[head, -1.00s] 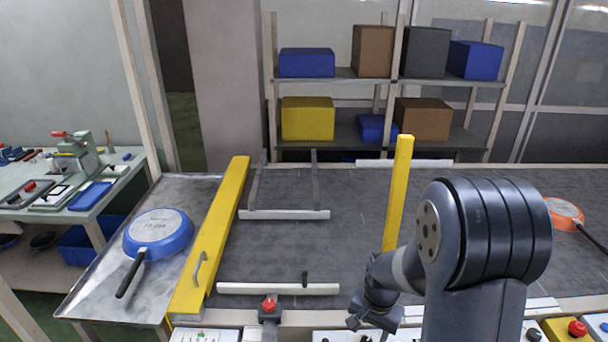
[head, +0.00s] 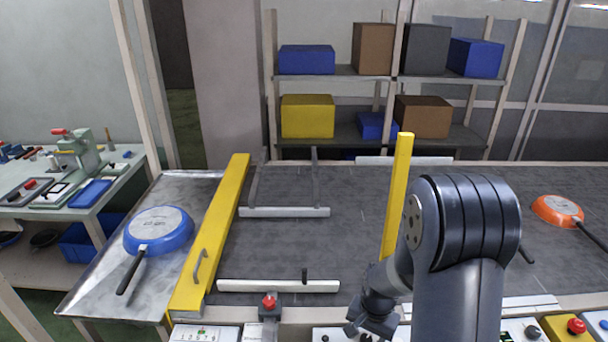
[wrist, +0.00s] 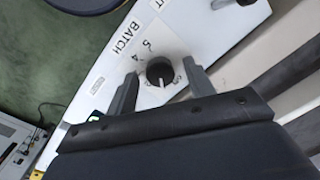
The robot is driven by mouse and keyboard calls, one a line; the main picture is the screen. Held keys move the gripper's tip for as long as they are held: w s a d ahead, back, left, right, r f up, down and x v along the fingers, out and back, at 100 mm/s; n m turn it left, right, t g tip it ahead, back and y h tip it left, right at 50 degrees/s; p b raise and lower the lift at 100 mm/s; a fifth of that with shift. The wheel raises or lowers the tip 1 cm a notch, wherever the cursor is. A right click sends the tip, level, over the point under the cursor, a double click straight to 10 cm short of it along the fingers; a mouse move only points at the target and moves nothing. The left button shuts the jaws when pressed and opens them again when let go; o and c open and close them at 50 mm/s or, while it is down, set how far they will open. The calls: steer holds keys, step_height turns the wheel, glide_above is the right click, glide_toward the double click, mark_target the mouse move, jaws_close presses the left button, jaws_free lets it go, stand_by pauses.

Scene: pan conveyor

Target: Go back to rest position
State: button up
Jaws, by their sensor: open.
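My gripper (wrist: 160,88) is open in the wrist view, its two fingers on either side of a black dial knob (wrist: 160,72) on a white panel marked BATCH (wrist: 125,42). I cannot tell whether the fingers touch the knob. In the head view my gripper (head: 362,328) is low at the front edge of the conveyor, partly dark and small. My arm rises at the right and covers part of the conveyor (head: 300,250).
A blue pan (head: 158,228) lies upside down on the metal table at left, beside a yellow bar (head: 215,235). An orange pan (head: 558,210) lies on the belt at right. Control boxes line the front.

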steer(key=shift+n, duration=0.4)
steer(key=n+p, duration=0.3)
steer(key=n, duration=0.4)
steer(key=shift+r, duration=0.1)
steer(key=shift+w+r, duration=0.15)
steer(key=shift+r, duration=0.15)
step_height(320, 180, up, 10)
steer(key=s, duration=0.2)
steer(key=shift+s+d+b, duration=0.15)
steer(key=shift+d+b, duration=0.05)
steer(key=shift+b, duration=0.2)
steer(key=shift+s+r, duration=0.1)
